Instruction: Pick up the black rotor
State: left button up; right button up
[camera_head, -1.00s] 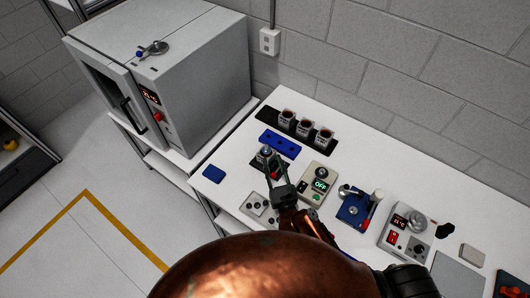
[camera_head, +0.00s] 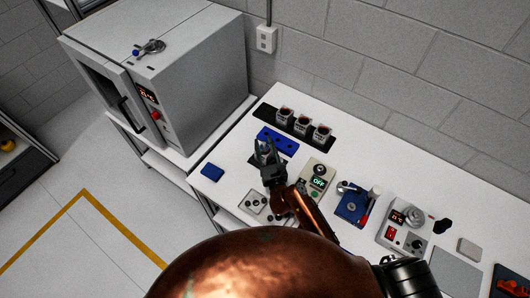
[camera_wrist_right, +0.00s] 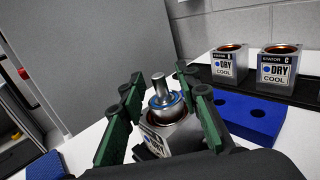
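A rotor with a silver shaft and a blue-ringed collar (camera_wrist_right: 161,94) stands upright in a grey stator block labelled DRY COOL (camera_wrist_right: 172,137) in the right wrist view. Its lower part is hidden, and I cannot tell whether it is black. My right gripper (camera_wrist_right: 163,92) is open, with green-padded fingers on both sides of the rotor and visible gaps to the shaft. In the head view the right gripper (camera_head: 267,152) is over the block and hides most of it. My left gripper is not in view.
Three stators (camera_head: 303,125) stand on a black strip behind a blue holed block (camera_head: 278,141). A tester reading OFF (camera_head: 318,176), a blue fixture (camera_head: 354,204) and a control box (camera_head: 404,230) stand to the right. A grey oven (camera_head: 190,80) is at left.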

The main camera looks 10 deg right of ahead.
jog(key=shift+c, duration=0.2)
grip_shut()
dwell(0.6)
jog(key=shift+r, duration=0.15)
